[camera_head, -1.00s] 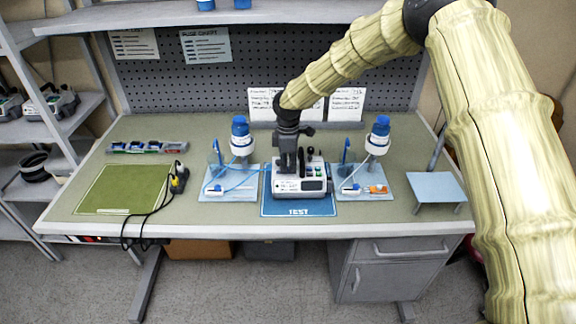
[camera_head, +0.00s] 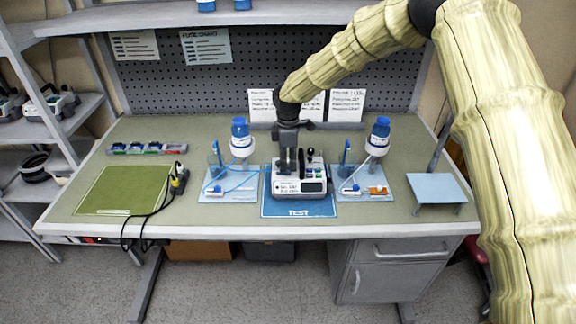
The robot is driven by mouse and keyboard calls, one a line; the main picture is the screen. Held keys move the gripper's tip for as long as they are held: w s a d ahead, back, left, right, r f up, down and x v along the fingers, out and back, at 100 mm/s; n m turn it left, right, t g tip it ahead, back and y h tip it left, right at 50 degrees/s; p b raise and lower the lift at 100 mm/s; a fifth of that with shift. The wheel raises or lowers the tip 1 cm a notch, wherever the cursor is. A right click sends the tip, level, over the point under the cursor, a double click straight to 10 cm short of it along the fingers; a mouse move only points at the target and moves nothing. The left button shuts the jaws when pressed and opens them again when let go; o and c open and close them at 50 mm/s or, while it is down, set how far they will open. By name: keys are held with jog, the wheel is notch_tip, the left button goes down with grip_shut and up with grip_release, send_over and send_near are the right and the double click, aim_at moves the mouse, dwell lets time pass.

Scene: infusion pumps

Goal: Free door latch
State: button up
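An infusion pump (camera_head: 312,188) with a pale front, small buttons and a dark display stands on the blue TEST mat (camera_head: 298,211) at the middle of the bench. My gripper (camera_head: 291,170) points down at the left part of the pump's top. Its dark fingers are at or just above the pump, and I cannot tell whether they touch it. The fingers look slightly apart, but whether anything is between them is too small to tell. A small dark knob (camera_head: 310,153) stands up at the pump's back, right of the fingers. The door latch itself cannot be made out.
Blue-capped bottles (camera_head: 241,138) (camera_head: 379,138) stand behind light-blue trays (camera_head: 214,197) (camera_head: 388,192) with tubing on either side of the pump. A green mat (camera_head: 122,190) and black cable (camera_head: 160,208) lie left. A small light-blue stand (camera_head: 435,188) is right. The pegboard (camera_head: 250,70) rises behind.

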aim_at(288, 169)
notch_tip(288, 169, up, 10)
jog(key=shift+f, duration=0.2)
dwell(0.4)
